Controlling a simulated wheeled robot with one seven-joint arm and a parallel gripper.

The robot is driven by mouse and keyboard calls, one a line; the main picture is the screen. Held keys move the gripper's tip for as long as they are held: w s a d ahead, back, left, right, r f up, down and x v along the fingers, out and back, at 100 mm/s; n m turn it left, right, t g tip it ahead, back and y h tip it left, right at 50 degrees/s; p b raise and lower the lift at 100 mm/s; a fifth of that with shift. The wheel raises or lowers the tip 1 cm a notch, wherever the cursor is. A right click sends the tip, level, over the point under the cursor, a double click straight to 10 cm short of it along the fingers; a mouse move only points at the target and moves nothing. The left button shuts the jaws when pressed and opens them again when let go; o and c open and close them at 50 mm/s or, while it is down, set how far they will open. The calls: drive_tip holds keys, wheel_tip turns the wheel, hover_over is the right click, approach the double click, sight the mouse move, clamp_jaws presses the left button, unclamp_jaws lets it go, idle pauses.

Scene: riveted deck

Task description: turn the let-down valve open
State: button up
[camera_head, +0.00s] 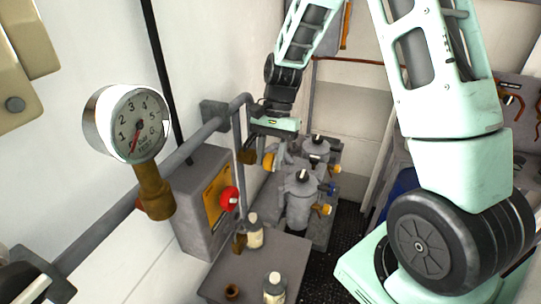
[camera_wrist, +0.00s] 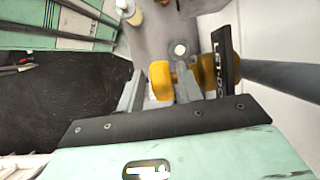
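The let-down valve shows in the wrist view as a yellow handle (camera_wrist: 160,80) on a grey pipe fitting. A black plate (camera_wrist: 228,62) lettered "LET-DO…", partly cut off, stands to its right, with more yellow beside it. My gripper (camera_wrist: 160,88) has its two grey fingers apart, one on each side of the yellow handle.
A pressure gauge (camera_head: 137,125) stands on the wall pipe at left. A grey box with a red knob (camera_head: 229,199) hangs below the pipe. Small bottles (camera_head: 274,287) stand on a grey bench. Grey canisters (camera_head: 301,195) with yellow knobs stand close by my gripper.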

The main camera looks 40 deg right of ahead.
drive_tip(key=c, duration=0.6)
drive_tip(key=shift+a, duration=0.1)
drive_tip(key=t+h, duration=0.1)
drive_tip(key=h+b, duration=0.1)
drive_tip(key=shift+s+a+t+h, duration=0.1)
drive_tip(key=shift+a+t+h, duration=0.2)
drive_tip(key=shift+t, duration=0.1)
drive_tip(key=shift+s+a+f+t+h+b, duration=0.1)
drive_tip(key=shift+t+h+b, duration=0.2)
drive_tip(key=shift+t+h, duration=0.35)
drive_tip(key=shift+f+t+h+b, duration=0.1)
drive_tip(key=shift+t+h+b, duration=0.2)
drive_tip(key=shift+h, duration=0.55)
drive_tip(key=shift+t+h, duration=0.25)
drive_tip(key=shift+h, duration=0.05)
drive_tip(key=o, duration=1)
drive_tip(key=shift+c, duration=0.2)
drive_tip(key=shift+r, duration=0.15)
